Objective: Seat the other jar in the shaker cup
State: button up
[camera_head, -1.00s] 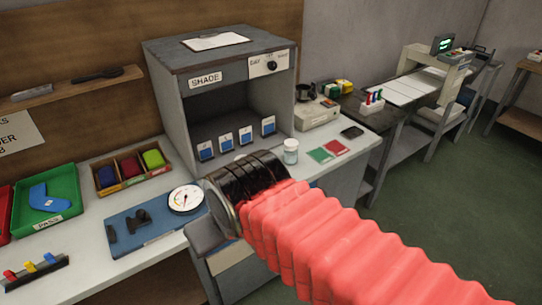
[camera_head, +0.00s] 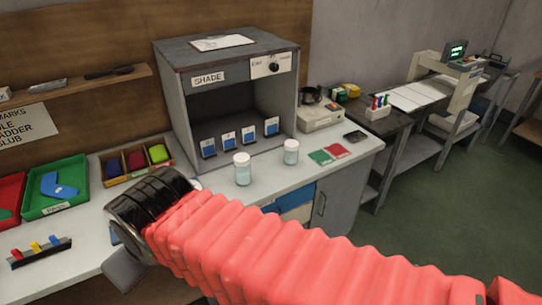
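Two clear jars with white lids and pale contents stand upright on the light counter: one nearer the middle (camera_head: 242,170) and one to its right (camera_head: 291,152). A dark round cup-like part (camera_head: 311,95) sits at the top of a beige machine (camera_head: 320,117) right of the shade cabinet. It may be the shaker cup, but its inside is too small to make out. My arm, in a red sleeve with a black ribbed end, reaches across the front to the left of both jars. My gripper's fingers are hidden from view, and I see nothing held.
The grey shade cabinet (camera_head: 230,75) stands behind the jars with several blue-and-white cards inside. Red and green swatches (camera_head: 330,154) lie right of the jars. A green tray (camera_head: 55,188) and compartmented box (camera_head: 135,163) are at left.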

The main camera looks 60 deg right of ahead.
aim_at(308, 94)
jog(key=u, duration=1.35)
jog(key=k, duration=1.3)
jog(key=z, duration=1.65)
